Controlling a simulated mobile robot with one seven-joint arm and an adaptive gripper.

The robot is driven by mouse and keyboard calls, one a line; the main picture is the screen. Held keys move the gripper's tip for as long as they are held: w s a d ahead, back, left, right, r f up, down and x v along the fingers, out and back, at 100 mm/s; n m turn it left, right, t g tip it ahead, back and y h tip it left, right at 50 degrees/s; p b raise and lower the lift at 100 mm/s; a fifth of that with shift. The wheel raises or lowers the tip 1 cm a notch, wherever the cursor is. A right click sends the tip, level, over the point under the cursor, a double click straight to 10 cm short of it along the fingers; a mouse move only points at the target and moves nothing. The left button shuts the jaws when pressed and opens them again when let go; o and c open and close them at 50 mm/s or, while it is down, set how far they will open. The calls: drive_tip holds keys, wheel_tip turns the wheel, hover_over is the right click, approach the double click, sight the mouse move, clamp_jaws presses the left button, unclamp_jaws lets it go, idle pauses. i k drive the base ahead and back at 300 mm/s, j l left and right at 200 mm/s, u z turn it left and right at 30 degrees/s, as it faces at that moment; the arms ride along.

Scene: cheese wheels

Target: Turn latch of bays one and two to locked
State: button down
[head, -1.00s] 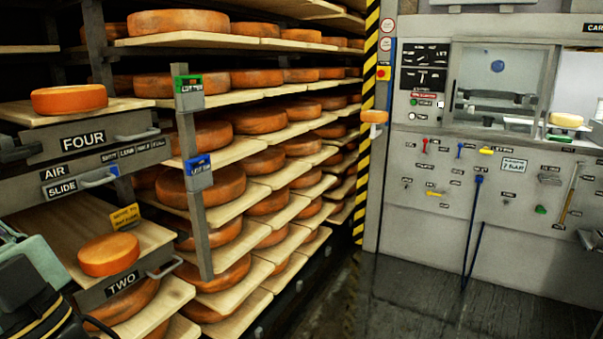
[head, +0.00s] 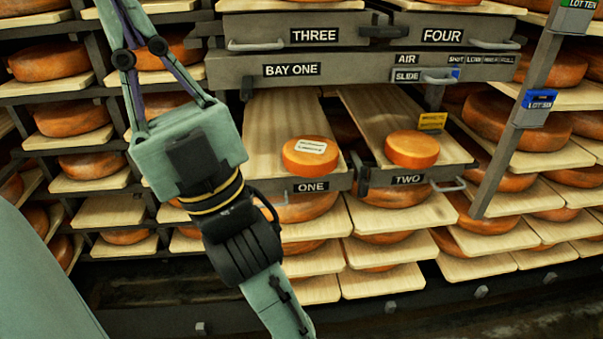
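In the head view the tray ONE front (head: 333,184) carries a wheel of cheese with a white label. The tray TWO front (head: 385,189) is beside it on the right, with a plain orange cheese wheel. The BAY ONE beam (head: 345,71) crosses above both. My arm rises left of the trays and leaves the top edge; no gripper fingertips show.
Trays THREE (head: 270,34) and FOUR (head: 480,37) are above the beam. The AIR SLIDE handle (head: 438,76) is at the beam's right. A grey post (head: 517,110) with a blue tag stands at the right. Shelves of cheese wheels surround the trays. Dark floor lies below.

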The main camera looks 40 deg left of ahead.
sight(364, 183)
drive_tip(key=u, duration=0.7)
drive_tip(key=i+l+u, duration=0.2)
drive_tip(key=l, duration=0.35)
